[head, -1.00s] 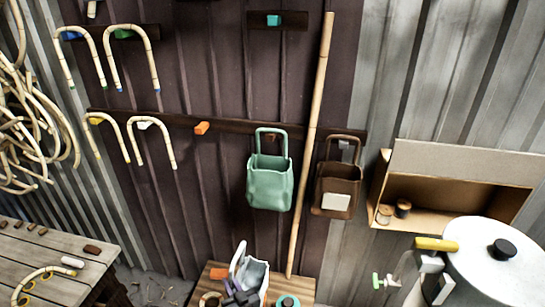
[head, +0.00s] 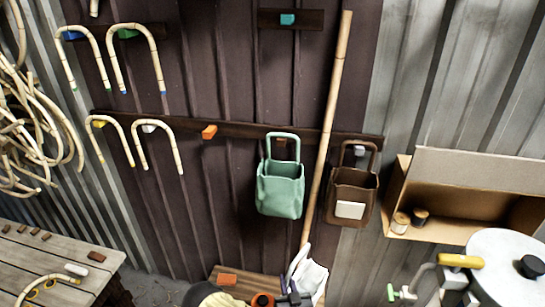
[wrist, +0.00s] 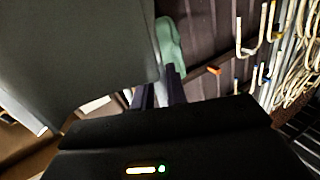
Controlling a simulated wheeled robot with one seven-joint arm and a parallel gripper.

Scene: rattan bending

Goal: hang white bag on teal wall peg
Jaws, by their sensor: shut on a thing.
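The white bag (head: 312,278) is at the bottom of the head view, its handle up and to the left. My gripper (head: 295,299) is at the bottom edge of the head view, by the bag's left side. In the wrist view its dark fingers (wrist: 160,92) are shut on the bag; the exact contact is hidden. The teal wall peg (head: 287,19) is on a short dark board at the top, bare, well above the bag.
A green bag (head: 281,190) and a brown bag (head: 350,200) hang on the lower rail (head: 240,130). A long pole (head: 328,120) leans between them, right of the teal peg. An orange peg (head: 209,132) is bare. A cardboard box (head: 455,215) stands at right.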

